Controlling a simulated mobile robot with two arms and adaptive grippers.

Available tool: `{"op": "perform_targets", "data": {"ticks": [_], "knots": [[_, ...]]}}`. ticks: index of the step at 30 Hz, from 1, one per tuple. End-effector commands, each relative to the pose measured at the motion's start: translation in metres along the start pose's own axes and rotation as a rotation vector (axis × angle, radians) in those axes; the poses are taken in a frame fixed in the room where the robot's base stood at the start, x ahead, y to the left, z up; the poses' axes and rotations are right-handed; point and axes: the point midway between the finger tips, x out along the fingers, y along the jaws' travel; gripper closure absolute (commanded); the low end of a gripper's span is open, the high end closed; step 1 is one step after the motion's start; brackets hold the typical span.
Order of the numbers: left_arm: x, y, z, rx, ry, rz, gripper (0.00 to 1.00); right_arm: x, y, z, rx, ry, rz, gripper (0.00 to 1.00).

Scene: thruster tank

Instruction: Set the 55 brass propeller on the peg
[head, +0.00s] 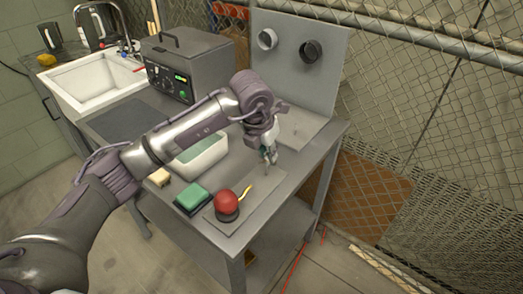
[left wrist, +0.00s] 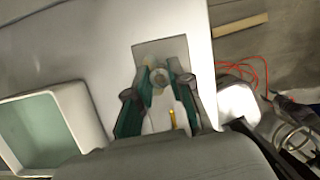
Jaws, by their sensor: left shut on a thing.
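My left gripper (head: 269,157) points down above the right part of the steel table in the head view. In the left wrist view its teal fingers (left wrist: 162,88) close around a small thing with a pale ring-shaped hub (left wrist: 160,77) and brass-yellow bits, which I take for the brass propeller. The fingers hide much of it, and its size mark cannot be read. A grey plate (left wrist: 158,48) shows just beyond the fingertips. I cannot make out the peg clearly in either view. My right gripper is in neither view.
An upright panel (head: 318,72) with two round tubes closes the back.

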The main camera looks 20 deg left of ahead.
Motion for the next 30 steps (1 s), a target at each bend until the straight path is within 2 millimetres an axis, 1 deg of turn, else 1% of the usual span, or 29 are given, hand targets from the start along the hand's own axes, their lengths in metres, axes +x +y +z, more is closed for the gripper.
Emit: {"op": "perform_targets", "data": {"ticks": [30], "knots": [[0.018,0.001,-0.006,-0.001,0.0,0.0,1.0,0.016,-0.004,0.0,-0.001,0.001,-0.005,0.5]]}}
